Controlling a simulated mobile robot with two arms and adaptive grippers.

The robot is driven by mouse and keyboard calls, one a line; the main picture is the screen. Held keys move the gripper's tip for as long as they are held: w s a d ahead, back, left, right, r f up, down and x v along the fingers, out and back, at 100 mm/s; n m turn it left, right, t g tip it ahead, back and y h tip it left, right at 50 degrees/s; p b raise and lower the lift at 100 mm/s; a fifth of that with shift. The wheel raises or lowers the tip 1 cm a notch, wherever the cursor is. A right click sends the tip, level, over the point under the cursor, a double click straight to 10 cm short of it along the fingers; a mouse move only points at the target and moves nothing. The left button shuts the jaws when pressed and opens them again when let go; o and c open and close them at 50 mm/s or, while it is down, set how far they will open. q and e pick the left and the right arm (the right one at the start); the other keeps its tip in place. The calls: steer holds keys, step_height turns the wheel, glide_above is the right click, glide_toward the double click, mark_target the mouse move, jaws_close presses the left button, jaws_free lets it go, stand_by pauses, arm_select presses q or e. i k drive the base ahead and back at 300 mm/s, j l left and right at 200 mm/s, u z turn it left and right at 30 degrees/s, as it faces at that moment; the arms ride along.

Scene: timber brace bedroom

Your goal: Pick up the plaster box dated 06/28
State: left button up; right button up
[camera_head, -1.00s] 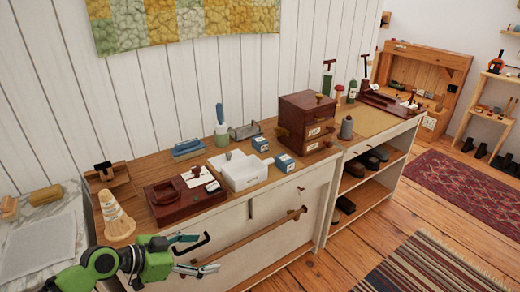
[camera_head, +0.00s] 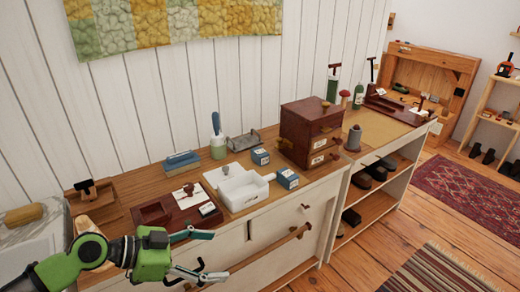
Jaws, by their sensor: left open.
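Two small blue-and-white boxes stand on the wooden counter, a rear one (camera_head: 260,156) and a front one (camera_head: 288,178). They are likely the plaster boxes, but any dates on them are too small to read. My left gripper (camera_head: 208,257) is open and empty, in front of the counter's white front and lower in the picture than both boxes. It touches neither box. My right gripper is not in view.
A white tray (camera_head: 240,190) stands left of the front box, with a dark red tray (camera_head: 168,211) farther left. A dark red drawer chest (camera_head: 311,131) stands close on the right. A wooden rail (camera_head: 275,248) runs along the counter's front.

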mark_target(259, 155)
steer(key=i, duration=1.6)
